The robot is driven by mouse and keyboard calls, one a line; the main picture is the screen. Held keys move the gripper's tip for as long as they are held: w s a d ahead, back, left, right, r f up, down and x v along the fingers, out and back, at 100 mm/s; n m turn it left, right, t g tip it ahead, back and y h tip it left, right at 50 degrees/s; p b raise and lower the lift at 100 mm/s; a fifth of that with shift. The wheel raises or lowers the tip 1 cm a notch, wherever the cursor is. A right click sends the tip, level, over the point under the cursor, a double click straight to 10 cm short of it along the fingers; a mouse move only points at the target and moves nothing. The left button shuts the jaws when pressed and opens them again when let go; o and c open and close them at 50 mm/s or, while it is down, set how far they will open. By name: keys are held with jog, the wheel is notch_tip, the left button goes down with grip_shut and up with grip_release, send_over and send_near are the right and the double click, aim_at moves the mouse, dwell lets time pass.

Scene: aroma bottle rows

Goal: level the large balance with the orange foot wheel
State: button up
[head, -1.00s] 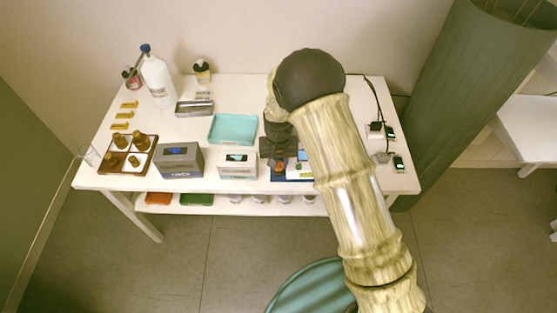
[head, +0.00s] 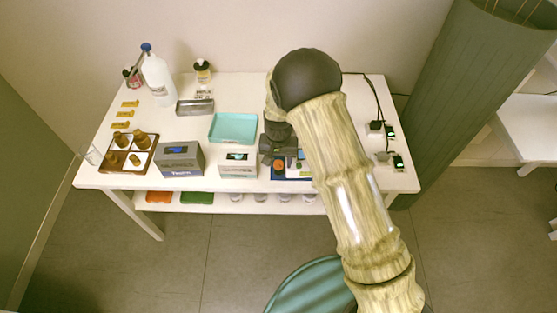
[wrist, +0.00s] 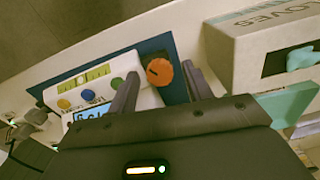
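The large balance (wrist: 90,90) is white, with a lit display, yellow, blue and green round buttons, and a yellow-green level vial (wrist: 84,78). It rests on a dark blue mat (wrist: 160,45). In the head view the balance (head: 304,169) is partly hidden by my arm. The orange foot wheel (wrist: 159,72) is at the balance's corner, with a dark mark on its face. My gripper (wrist: 160,85) is open, its two dark fingers on either side of the wheel in the picture; I cannot tell whether they touch it. My gripper also shows in the head view (head: 283,155).
A gloves box (wrist: 225,50) stands close to the right finger in the wrist view. In the head view are a teal tray (head: 233,115), a dark box (head: 180,160), a compartment tray of brown bottles (head: 153,141), a large bottle (head: 157,80) and cabled plugs (head: 376,126).

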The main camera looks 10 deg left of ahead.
aim_at(278, 164)
notch_tip(278, 164, up, 17)
jog(key=shift+r+b, duration=0.2)
jog(key=shift+b, duration=0.25)
dwell(0.3)
dwell(0.4)
jog(key=s+d+r+m+t+p, duration=0.1)
jog(key=s+d+r+p, duration=0.15)
jog(key=d, duration=0.85)
jog(key=s+d+r+t+p, duration=0.1)
jog(key=s+d+r, duration=0.3)
jog(key=d, duration=0.8)
jog(key=s+d+p, duration=0.1)
jog(key=s+d, duration=0.5)
jog(key=s, duration=0.1)
jog(key=shift+s+t, duration=0.15)
jog(key=shift+t, duration=0.15)
jog(key=shift+d, duration=0.1)
jog(key=shift+c, duration=0.4)
